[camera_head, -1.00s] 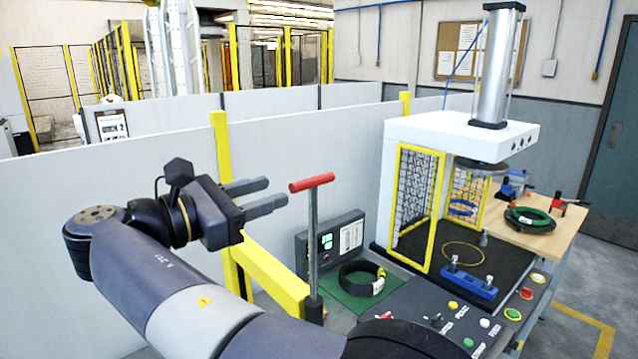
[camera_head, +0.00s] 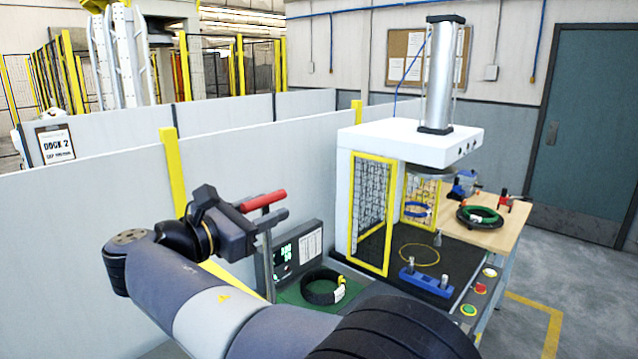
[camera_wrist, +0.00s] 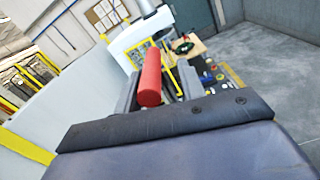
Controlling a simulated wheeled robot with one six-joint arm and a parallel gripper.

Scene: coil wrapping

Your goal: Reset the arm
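My gripper (camera_head: 272,212) is at the left-middle of the head view, at the end of my raised, bent arm. Its two fingers are apart, with nothing visibly gripped. A red T-handle (camera_head: 263,201) on a grey upright post overlaps the fingers in the head view. In the wrist view the red handle (camera_wrist: 151,78) appears between the two fingers, close in front of the gripper. I cannot tell whether the fingers touch it.
A press (camera_head: 420,140) with yellow mesh guards stands to the right. A dark coil (camera_head: 322,288) lies on a green mat beside a display box (camera_head: 290,256). A wooden table (camera_head: 500,228) holds a green-and-black coil (camera_head: 480,216). A grey partition (camera_head: 80,215) runs along the left.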

